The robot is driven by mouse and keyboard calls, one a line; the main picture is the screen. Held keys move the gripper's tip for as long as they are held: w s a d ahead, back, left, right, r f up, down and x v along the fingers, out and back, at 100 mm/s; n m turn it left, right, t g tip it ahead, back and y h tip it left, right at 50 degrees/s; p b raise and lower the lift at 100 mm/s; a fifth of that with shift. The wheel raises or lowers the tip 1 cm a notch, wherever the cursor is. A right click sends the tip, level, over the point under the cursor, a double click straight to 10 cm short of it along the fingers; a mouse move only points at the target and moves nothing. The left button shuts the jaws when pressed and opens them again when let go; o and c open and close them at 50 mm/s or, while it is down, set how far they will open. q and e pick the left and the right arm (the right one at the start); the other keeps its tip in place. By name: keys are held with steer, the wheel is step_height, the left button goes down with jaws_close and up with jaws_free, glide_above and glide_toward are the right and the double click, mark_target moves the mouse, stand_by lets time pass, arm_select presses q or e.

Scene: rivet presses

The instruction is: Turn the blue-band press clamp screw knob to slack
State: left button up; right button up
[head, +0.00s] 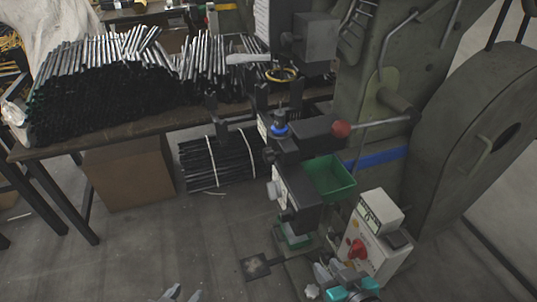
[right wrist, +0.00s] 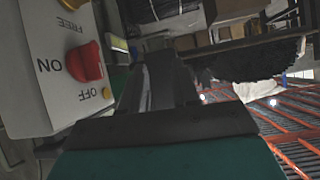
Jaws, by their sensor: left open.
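The press with the blue band (head: 380,158) stands at the right of the head view. A small pale lobed knob (head: 312,291) sits low in front of it; I cannot tell for sure that it is the clamp screw knob. My right gripper (head: 325,271) is close above that knob, beside the control box. In the right wrist view its dark fingers (right wrist: 165,75) point away with no knob visible between them; their gap is unclear. My left gripper (head: 182,294) is open and empty at the bottom edge, over the floor, left of the press.
The control box (head: 371,256) has a red switch (head: 357,248); the switch also shows in the right wrist view (right wrist: 86,62), near my fingers. A red-ball lever (head: 340,129) and green bin (head: 330,177) are above. A table (head: 60,146) carries rods. Floor at left is clear.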

steer(key=shift+o, duration=1.4)
steer(key=shift+n+t+y, duration=0.3)
steer(key=shift+n+y, duration=0.2)
steer(key=shift+y, duration=0.2)
steer(key=w+a+r, duration=0.2)
steer(key=r, duration=0.1)
steer(key=w+a+r+p, duration=0.1)
steer(key=w+a+r, duration=0.1)
steer(key=w+r, duration=0.1)
steer(key=w+a+r, duration=0.2)
steer(key=r, duration=0.1)
steer(key=shift+w+a+p, duration=0.2)
steer(key=shift+p, duration=0.15)
steer(key=t+p, duration=0.1)
glide_toward(271, 158)
steer(key=x, duration=0.8)
steer(key=shift+w+a, duration=0.1)
steer(key=shift+x, duration=1)
steer(key=shift+c, duration=0.4)
jaws_close()
